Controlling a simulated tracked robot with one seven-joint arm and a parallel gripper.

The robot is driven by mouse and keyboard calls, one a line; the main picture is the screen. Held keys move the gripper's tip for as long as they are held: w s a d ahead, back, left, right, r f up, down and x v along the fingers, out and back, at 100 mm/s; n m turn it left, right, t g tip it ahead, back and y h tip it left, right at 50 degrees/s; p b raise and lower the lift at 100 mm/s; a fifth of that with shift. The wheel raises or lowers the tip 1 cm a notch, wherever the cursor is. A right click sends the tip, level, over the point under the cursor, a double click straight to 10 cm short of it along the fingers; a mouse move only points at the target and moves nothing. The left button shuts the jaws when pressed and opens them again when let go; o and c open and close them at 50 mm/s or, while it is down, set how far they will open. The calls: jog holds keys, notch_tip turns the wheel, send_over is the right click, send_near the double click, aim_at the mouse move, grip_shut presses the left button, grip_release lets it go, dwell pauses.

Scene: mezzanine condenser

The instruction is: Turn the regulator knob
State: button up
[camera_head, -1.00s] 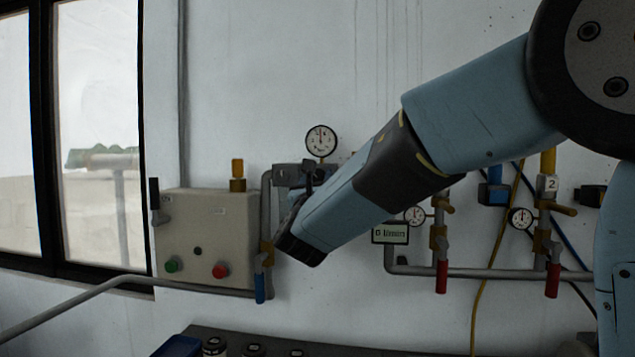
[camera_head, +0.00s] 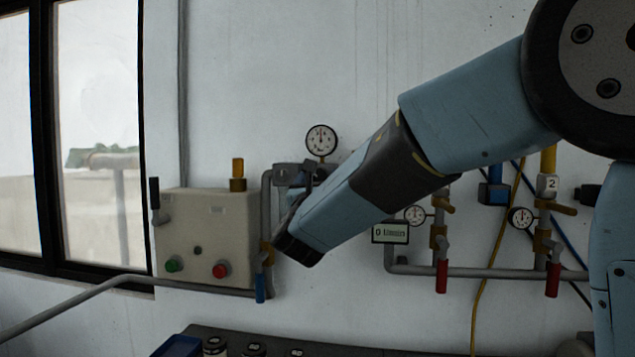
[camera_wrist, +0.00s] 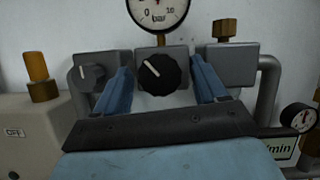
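The regulator knob (camera_wrist: 160,74) is round, black and ridged, with a white mark pointing up and left. It sits on a grey block below a round bar gauge (camera_wrist: 158,10). My gripper (camera_wrist: 161,68) is open, with one blue finger on each side of the knob. A gap shows between each finger and the knob, and I see no contact. In the head view my wrist hides the knob, while the gauge (camera_head: 321,140) shows above it.
A grey block with a brass fitting (camera_wrist: 228,62) is behind the right finger. A control box (camera_head: 210,235) is on the left, and a flow display (camera_head: 390,233) and valves with red handles (camera_head: 442,276) are on the right.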

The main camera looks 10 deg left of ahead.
jog(key=v, duration=1.3)
jog(key=shift+s+f, duration=0.2)
jog(key=shift+s, duration=0.15)
jog(key=d+f+m+g+h, duration=0.5)
jog(key=d+m, duration=0.3)
jog(key=d, duration=0.7)
jog(key=d+f+m+g+h, duration=0.35)
jog(key=d+m+g, duration=0.5)
jog(key=d, duration=0.55)
jog(key=s+d+f+m+g+y, duration=0.2)
jog(key=s+d+f+m, duration=0.2)
jog(key=s+d+m, duration=0.1)
jog(key=s+a+f+m+g+y, duration=0.1)
jog(key=s+a+f+m+y, duration=0.1)
jog(key=s+m+y, duration=0.5)
jog(key=s+m, duration=0.5)
jog(key=m, duration=0.3)
jog(key=shift+s, duration=0.3)
